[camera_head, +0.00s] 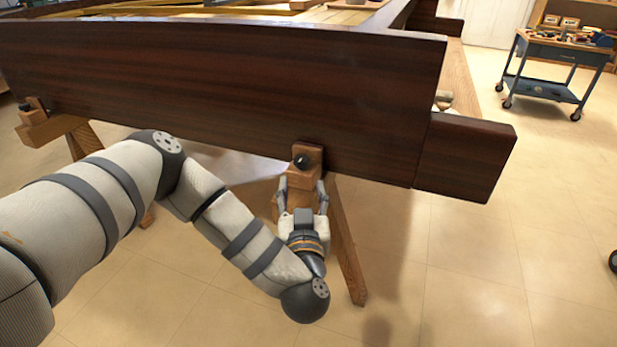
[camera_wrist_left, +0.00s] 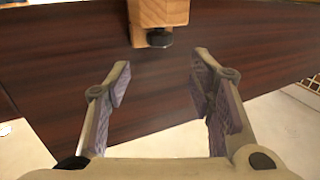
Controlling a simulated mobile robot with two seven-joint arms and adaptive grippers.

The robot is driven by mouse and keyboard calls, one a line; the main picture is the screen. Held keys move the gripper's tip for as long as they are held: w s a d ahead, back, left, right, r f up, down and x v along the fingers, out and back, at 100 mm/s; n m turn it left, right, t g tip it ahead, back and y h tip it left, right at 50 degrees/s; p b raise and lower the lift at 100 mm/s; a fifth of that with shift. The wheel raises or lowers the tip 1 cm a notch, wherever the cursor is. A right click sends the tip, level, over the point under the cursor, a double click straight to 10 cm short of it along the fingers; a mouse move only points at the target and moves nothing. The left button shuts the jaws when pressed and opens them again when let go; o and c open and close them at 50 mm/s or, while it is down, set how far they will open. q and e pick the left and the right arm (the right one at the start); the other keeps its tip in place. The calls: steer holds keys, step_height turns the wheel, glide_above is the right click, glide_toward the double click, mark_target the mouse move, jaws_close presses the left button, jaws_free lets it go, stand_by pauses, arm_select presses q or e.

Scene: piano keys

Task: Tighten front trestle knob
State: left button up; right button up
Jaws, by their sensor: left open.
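The front trestle knob (camera_head: 302,161) is small, round and black. It sits on a wooden block of the trestle (camera_head: 345,240), against the dark piano side. My left gripper (camera_head: 302,188) is just below the knob, pointing up at it. In the left wrist view the knob (camera_wrist_left: 159,38) shows at top centre, beyond the fingertips and roughly midway between them. My left gripper (camera_wrist_left: 160,75) is open and empty there, its fingers apart from the knob. The right gripper is in neither view.
The dark piano case (camera_head: 220,85) spans the space above my left arm. A second trestle block with a black knob (camera_head: 24,107) is at far left. A tool cart (camera_head: 545,85) stands at the back right.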

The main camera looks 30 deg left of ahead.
mark_target(302, 163)
arm_select(q)
steer(key=b+x, duration=0.4)
steer(key=x, duration=0.5)
steer(key=shift+w+a, duration=0.2)
steer(key=shift+w, duration=0.05)
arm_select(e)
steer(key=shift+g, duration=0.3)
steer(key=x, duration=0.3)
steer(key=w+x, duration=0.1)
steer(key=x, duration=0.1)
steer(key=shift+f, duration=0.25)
arm_select(q)
steer(key=shift+c, duration=0.3)
steer(key=c, duration=1)
steer(key=shift+c, duration=0.2)
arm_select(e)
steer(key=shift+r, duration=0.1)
